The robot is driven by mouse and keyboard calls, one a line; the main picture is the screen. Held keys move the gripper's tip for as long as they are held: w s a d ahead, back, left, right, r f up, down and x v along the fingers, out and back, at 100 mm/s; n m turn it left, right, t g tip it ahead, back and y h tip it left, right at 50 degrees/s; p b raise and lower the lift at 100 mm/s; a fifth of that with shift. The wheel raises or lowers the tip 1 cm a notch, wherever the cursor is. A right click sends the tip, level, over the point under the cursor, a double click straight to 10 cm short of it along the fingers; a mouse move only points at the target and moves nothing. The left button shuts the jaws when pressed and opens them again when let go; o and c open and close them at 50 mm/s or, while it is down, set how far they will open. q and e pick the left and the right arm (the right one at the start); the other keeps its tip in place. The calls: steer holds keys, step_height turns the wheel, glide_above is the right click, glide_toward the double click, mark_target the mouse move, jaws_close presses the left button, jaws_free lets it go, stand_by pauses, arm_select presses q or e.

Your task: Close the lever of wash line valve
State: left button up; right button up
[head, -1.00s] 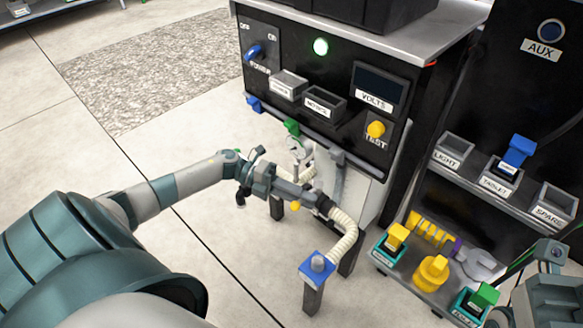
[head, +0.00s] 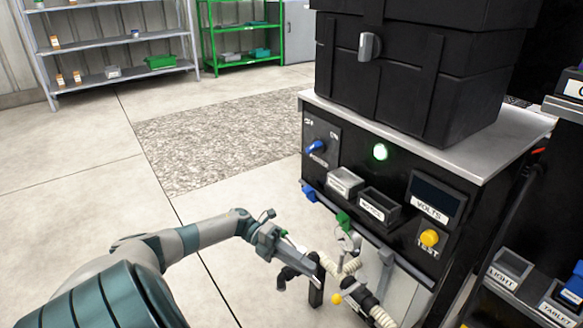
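A manifold of pale ribbed hose (head: 330,266) and metal fittings runs along the front of a black cabinet. A green lever or handle (head: 343,219) stands at its top, a blue one (head: 309,193) is further left, and a yellow knob (head: 336,299) is low in front. I cannot tell which belongs to the wash line valve; no such label is readable. My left gripper (head: 302,270) reaches in from the left, just left of the hoses and the yellow knob. Whether it touches anything or its fingers are parted is unclear. My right gripper is out of view.
Black cases (head: 415,75) sit on top. A labelled bin rack (head: 511,266) stands at right. Floor at left is clear.

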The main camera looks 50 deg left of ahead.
arm_select(q)
steer(key=shift+v, duration=2.1)
